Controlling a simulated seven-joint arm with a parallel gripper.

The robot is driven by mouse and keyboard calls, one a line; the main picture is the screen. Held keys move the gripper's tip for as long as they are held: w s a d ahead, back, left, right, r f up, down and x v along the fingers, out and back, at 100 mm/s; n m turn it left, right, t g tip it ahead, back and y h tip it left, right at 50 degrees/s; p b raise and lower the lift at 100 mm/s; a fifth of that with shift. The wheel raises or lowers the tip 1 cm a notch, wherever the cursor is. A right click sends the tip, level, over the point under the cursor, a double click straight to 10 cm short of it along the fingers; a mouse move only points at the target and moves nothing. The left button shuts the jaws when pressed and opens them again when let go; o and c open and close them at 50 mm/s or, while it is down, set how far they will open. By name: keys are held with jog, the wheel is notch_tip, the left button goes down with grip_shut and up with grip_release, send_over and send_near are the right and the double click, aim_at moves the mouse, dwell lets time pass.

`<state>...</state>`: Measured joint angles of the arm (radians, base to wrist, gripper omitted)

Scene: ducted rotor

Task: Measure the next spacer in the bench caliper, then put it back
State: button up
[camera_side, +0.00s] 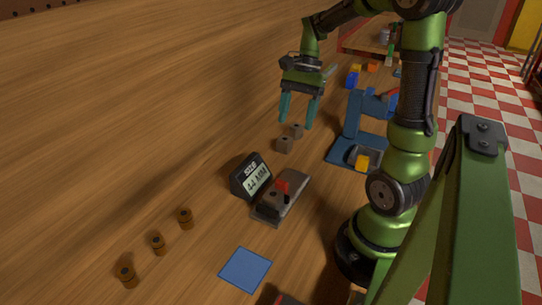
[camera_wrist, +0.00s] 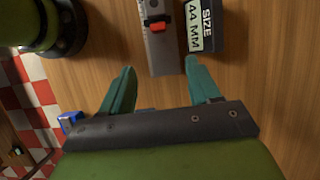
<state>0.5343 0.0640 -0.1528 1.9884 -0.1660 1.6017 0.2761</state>
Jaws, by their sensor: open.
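Three brown ring-like spacers stand in a loose row at the lower left in the side view: a near one (camera_side: 127,277), a middle one (camera_side: 158,243) and a far one (camera_side: 185,218). The bench caliper (camera_side: 295,199), grey with a red slider, lies right of them; it also shows in the wrist view (camera_wrist: 162,48). I see no spacer in its jaws. Its dark display (camera_side: 251,177) reads 44 MM, and so it does in the wrist view (camera_wrist: 203,25). My gripper (camera_side: 299,122), with teal fingers, is open and empty, raised above the table beyond the caliper (camera_wrist: 160,68).
A blue square pad (camera_side: 245,268) lies in front of the caliper. Two small brownish blocks (camera_side: 284,145) (camera_side: 297,131) sit below my gripper. The table's left side is clear.

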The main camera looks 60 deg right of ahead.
send_near(282, 180)
jog(key=x, duration=0.9)
jog(key=shift+a+f, duration=0.15)
jog(key=shift+f, duration=0.2)
jog(key=shift+c, duration=0.4)
grip_shut()
